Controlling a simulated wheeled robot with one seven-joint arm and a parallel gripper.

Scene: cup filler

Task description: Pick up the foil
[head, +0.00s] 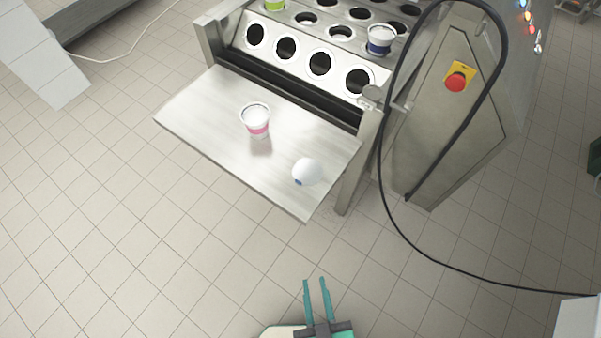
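A white round piece with a small blue mark, which looks like the foil (307,171), lies near the right front corner of the steel shelf (205,120). Its exact shape is hard to tell at this size. My gripper (314,281) is at the bottom of the head view, below the foil in the picture and clear of the shelf. Its two teal fingers are apart with nothing between them. A white cup with a pink band (256,121) stands on the shelf, to the left of the foil and apart from it.
The filling machine's plate with round holes (303,62) rises behind the shelf, holding a blue-and-white cup (380,40) and a green one (274,5). A black cable (405,240) loops at the right, beside a red emergency button (456,82). Tiled floor in front is clear.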

